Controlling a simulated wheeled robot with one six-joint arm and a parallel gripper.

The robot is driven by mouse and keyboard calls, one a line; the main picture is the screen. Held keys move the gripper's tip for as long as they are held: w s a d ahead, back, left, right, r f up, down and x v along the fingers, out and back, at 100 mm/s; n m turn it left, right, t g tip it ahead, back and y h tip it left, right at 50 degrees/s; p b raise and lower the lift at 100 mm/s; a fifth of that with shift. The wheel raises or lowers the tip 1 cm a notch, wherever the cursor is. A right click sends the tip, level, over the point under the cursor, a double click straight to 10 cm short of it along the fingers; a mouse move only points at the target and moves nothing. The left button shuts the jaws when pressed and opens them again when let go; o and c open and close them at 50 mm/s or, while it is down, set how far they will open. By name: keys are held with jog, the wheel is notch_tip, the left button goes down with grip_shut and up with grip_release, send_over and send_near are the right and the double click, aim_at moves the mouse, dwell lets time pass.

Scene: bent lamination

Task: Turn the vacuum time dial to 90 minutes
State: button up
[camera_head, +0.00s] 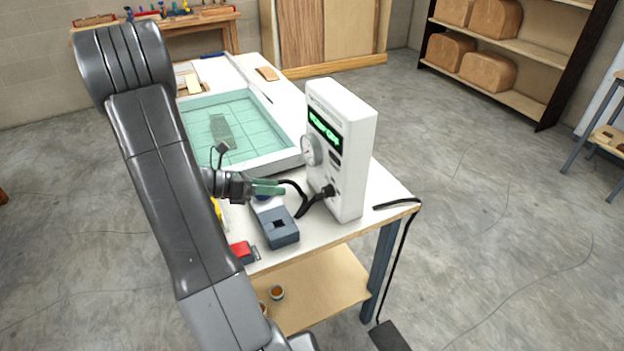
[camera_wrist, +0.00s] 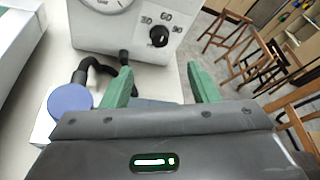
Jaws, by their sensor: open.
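The vacuum unit (camera_head: 348,150) is a white upright box with a green display and a round gauge (camera_head: 310,151). Its time dial (camera_wrist: 159,36) is a small black knob with 30 at its left, 60 above and 90 at its right. The pointer is too small to read surely. My gripper (camera_head: 270,188) has green fingers and stands in front of the unit's face, apart from it. In the wrist view my gripper (camera_wrist: 162,85) is open and empty, its two fingers spread below the dial, not touching it.
A black hose (camera_wrist: 95,67) runs to the unit's lower front, left of the fingers. A blue round cap (camera_wrist: 70,99) is nearby. A grey block (camera_head: 277,226) and a red item (camera_head: 241,251) lie on the white table (camera_head: 395,187). A teal-covered frame (camera_head: 270,155) stands behind.

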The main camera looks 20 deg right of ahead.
aim_at(323, 191)
jog(key=shift+n, duration=0.5)
jog(key=p+x, duration=0.2)
jog(key=x, duration=1.1)
jog(key=shift+d+f, duration=0.3)
jog(key=shift+d, duration=0.05)
jog(key=c, duration=0.9)
